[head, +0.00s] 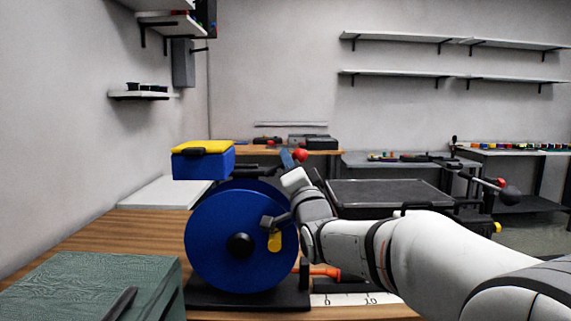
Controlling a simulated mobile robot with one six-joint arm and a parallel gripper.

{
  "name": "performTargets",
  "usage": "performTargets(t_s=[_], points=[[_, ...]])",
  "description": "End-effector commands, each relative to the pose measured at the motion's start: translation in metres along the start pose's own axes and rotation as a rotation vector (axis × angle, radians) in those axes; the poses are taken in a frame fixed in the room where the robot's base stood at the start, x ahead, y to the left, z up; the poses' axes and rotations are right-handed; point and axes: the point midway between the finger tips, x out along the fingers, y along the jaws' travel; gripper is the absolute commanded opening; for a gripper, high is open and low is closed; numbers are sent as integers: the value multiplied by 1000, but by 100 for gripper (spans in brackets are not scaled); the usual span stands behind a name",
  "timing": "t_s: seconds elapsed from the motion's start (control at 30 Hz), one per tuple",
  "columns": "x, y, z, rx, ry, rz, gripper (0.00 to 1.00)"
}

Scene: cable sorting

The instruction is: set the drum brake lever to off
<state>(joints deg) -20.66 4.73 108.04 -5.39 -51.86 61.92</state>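A large blue drum (228,240) with a black hub stands upright on a dark base (250,299) on the wooden bench. A short yellow handle (275,241) shows in front of its right face. An orange-red lever (322,271) lies low at the right of the drum, partly hidden by the drum and base; I cannot tell its setting or whether it is the brake lever. My arm comes in from the right, and my gripper (275,221) appears as dark grey parts in front of the drum's right side, close above the yellow handle. Its finger opening cannot be made out.
A green box (90,285) fills the front left. A blue bin with a yellow top (203,160) is behind the drum. A white strip with markings (350,299) lies right of the base. A red ball knob (300,155) shows behind my wrist. A dark-topped table (390,195) stands beyond my arm.

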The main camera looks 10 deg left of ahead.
Motion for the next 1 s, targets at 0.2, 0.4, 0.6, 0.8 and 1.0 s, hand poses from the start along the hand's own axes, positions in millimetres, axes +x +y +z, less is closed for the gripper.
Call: performTargets(t_s=[0.2, 0.4, 0.6, 0.8, 1.0], points=[[1, -2, -3, -1, 6, -5, 34], [-2, -2, -2, -1, 4, -4, 34], [-29, -2, -2, -2, 3, -3, 34], [-62, -2, -2, -2, 5, -3, 34], [-77, -2, -2, -1, 5, -4, 34]])
